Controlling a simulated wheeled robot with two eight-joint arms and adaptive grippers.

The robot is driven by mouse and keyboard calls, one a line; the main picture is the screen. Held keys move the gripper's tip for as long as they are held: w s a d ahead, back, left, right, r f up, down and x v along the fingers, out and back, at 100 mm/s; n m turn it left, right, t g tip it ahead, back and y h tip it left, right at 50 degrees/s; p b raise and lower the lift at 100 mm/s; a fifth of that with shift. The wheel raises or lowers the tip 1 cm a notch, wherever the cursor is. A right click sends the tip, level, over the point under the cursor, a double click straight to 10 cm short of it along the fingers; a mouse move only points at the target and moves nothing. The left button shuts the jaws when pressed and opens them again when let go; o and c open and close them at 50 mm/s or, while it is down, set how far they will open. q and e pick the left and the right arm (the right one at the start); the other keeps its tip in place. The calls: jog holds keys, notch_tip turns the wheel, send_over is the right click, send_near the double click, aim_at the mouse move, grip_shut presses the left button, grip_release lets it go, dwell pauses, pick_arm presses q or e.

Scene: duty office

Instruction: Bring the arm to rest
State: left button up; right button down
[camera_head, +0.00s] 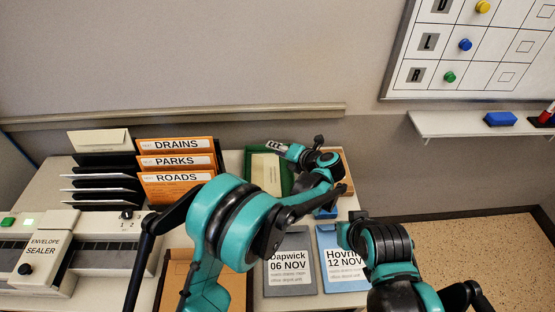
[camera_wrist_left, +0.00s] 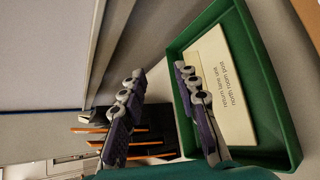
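My left arm reaches from the lower left over the desk. The envelope (camera_head: 265,172) also shows in the head view, partly behind my arm. My right arm is folded at the lower right; its gripper cannot be made out.
An envelope sealer (camera_head: 42,247) and orange folders (camera_head: 172,146) in a black rack stand left. A wall shelf (camera_head: 455,127) is at right; the floor there is clear.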

pick_arm(q)
jog(key=shift+r, duration=1.6)
